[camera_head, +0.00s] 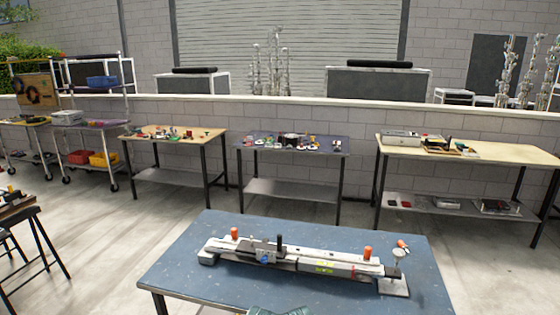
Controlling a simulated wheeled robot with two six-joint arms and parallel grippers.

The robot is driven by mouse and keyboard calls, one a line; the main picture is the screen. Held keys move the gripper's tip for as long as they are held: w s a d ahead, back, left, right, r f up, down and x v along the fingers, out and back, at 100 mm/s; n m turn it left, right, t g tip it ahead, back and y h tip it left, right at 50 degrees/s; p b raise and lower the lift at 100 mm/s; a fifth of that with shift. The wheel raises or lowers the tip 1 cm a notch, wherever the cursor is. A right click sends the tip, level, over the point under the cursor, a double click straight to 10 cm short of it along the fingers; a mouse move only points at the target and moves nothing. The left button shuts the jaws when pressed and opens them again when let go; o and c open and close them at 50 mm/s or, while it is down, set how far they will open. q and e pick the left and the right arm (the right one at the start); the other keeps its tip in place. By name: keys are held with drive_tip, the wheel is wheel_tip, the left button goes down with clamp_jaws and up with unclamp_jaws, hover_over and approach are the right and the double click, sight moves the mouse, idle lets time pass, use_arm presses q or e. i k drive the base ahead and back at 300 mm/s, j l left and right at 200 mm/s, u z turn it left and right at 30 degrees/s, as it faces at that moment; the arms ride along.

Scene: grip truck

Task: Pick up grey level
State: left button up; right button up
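A long grey-and-white bar-shaped assembly (300,257) lies across the blue-topped table (190,275) in front of me. It carries orange knobs, a black upright handle, a small blue part near its middle and yellow-green markings on its front side. I cannot tell whether the grey level is part of this assembly or a separate bar lying along it. Neither of my grippers is in view.
A green object (282,311) is cut off at the bottom edge. Small items cover a wooden-topped table (150,131), a dark-topped table (340,146) and a long pale table (500,150) along the wall. Open concrete floor (120,235) lies between.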

sight(302, 264)
drive_tip(key=i+z, duration=0.15)
drive_tip(key=z, duration=0.25)
drive_tip(key=i+z, duration=0.15)
drive_tip(key=z, duration=0.2)
drive_tip(key=i+j+z, duration=0.1)
drive_tip(key=z, duration=0.3)
drive_tip(key=i+j+z, duration=0.15)
drive_tip(key=z, duration=0.2)
